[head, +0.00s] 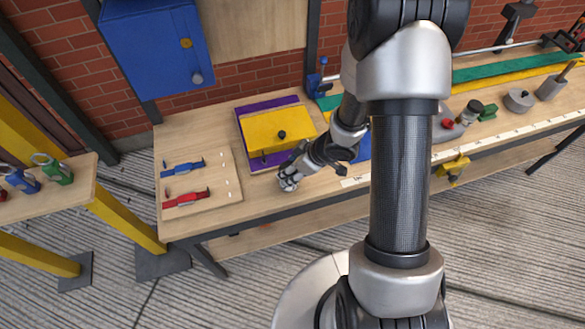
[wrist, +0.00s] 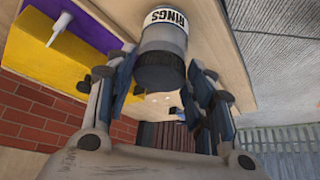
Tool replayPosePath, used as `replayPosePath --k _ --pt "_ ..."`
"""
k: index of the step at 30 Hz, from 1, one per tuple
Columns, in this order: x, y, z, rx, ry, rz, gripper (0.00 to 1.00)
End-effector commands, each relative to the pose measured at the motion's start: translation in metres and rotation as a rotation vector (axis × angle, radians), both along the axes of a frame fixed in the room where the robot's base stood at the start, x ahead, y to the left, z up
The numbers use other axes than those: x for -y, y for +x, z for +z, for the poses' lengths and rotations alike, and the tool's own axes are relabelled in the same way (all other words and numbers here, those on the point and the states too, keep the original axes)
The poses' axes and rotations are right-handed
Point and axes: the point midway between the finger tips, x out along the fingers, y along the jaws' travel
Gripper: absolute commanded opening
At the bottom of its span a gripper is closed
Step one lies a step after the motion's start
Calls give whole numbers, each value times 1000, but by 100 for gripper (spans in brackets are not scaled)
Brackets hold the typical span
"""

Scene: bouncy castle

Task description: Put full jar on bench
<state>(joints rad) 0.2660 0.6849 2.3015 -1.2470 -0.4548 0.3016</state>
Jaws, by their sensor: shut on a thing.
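A jar (wrist: 163,43) with a dark ribbed lid and a white label reading RINGS shows in the wrist view, label upside down. My gripper (wrist: 165,82) is shut on it, with a finger on each side near the lid. The wooden bench (head: 262,203) runs along the brick wall in the head view. My gripper in the head view (head: 289,180) is over the bench's front part, right of the tool board. The jar is hard to make out there. I cannot tell whether its base touches the bench, or what is inside it.
A yellow box (head: 275,125) on a purple base (head: 243,135) stands just behind my gripper. A board (head: 203,185) with blue and red calipers lies left. Several small items, including a grey lidded pot (head: 519,101), stand at the right. Bare wood shows near the front edge.

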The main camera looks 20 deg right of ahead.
Motion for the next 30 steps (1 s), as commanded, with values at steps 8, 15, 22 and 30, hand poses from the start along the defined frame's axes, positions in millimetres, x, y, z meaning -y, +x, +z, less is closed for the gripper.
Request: replayPosePath --k 8,15,22,30 --pt "0 0 -3 -1 1 0 59" --pt "0 0 -3 -1 1 0 69" --pt "0 0 -2 0 0 0 69" --pt "11 -12 33 1 0 -3 69"
